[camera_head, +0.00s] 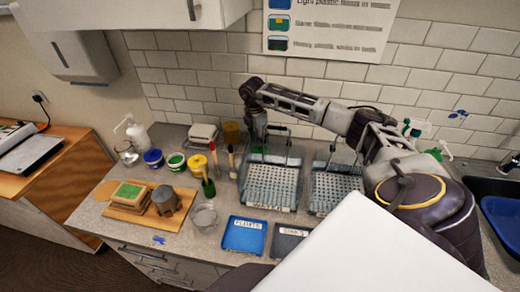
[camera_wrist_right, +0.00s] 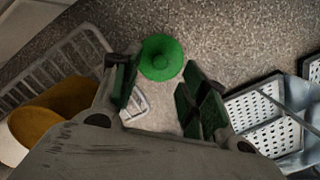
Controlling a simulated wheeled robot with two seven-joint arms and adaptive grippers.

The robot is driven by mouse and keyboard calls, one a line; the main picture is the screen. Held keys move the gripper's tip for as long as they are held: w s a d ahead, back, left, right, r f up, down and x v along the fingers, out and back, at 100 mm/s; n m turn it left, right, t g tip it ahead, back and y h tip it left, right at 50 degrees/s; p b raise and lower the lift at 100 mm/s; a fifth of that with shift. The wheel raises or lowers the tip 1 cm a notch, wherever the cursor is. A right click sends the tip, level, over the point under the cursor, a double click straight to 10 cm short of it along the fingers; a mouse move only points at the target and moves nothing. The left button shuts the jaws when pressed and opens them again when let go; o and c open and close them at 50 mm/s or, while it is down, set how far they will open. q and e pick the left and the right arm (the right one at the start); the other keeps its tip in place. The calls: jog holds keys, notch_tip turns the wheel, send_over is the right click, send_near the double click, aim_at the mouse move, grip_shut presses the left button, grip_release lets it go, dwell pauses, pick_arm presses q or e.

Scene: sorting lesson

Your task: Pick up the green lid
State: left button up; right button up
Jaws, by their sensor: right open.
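The green lid (camera_wrist_right: 161,57) is round with a small knob in its middle and lies on the speckled counter in the right wrist view. My right gripper (camera_wrist_right: 158,92) is open, with its dark green finger pads apart. The lid shows just beyond the gap between the fingertips, and nothing is held. In the head view my right gripper (camera_head: 256,133) hangs over the back of the counter, near the wall, behind the left metal tray. There I cannot tell the lid apart from the green fingers. My left gripper is not in view.
A yellow-brown container (camera_head: 231,132) and a white wire rack (camera_head: 204,132) stand left of the gripper. A perforated metal tray (camera_head: 268,203) is in front of it, with another to its right. Several paint pots, brushes and a wooden board (camera_head: 113,211) occupy the left.

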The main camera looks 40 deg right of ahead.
jog(key=shift+s+f+p, duration=0.1)
jog(key=shift+f+p, duration=0.35)
jog(key=shift+f, duration=0.5)
jog(key=shift+d+f+p, duration=0.15)
jog(key=shift+f+p, duration=0.25)
jog(key=shift+f, duration=1.25)
jog(key=c, duration=0.9)
